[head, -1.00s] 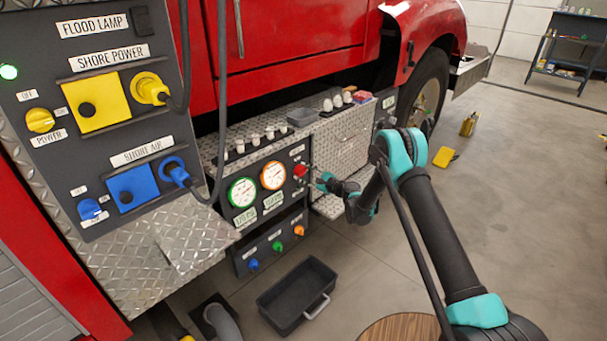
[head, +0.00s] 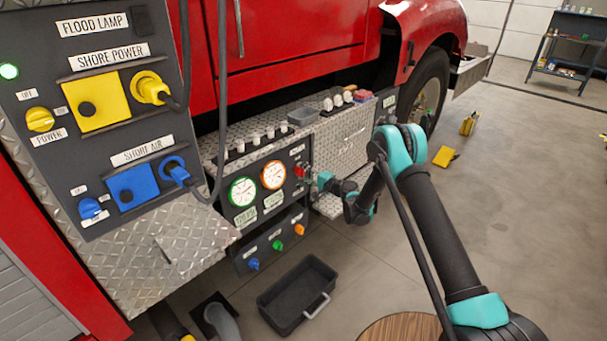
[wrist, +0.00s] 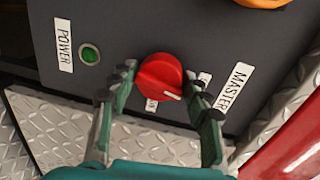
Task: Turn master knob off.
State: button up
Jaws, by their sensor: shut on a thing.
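The red master knob (wrist: 160,78) sits on a dark panel, beside a white MASTER label (wrist: 233,86). A white mark on the knob points to the lower right in the wrist view. In the head view the knob (head: 299,171) is small, at the upper right of the gauge panel. My gripper (wrist: 162,80) has one finger on each side of the knob and is shut on it. In the head view my gripper (head: 313,179) is at the panel, too small to show its fingers clearly. Small labels next to the knob are partly hidden by it and a finger.
A green POWER light (wrist: 89,54) is left of the knob. Gauges (head: 243,191) and colored lower knobs (head: 277,245) share the panel area. A black bin (head: 297,295) lies on the floor below. The shore power panel (head: 95,110) stands at left.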

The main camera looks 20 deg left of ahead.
jog(key=shift+n, duration=1)
jog(key=o, duration=1.1)
jog(key=shift+s, duration=0.1)
jog(key=v, duration=0.7)
jog(key=shift+d, duration=0.2)
jog(key=shift+s, duration=0.1)
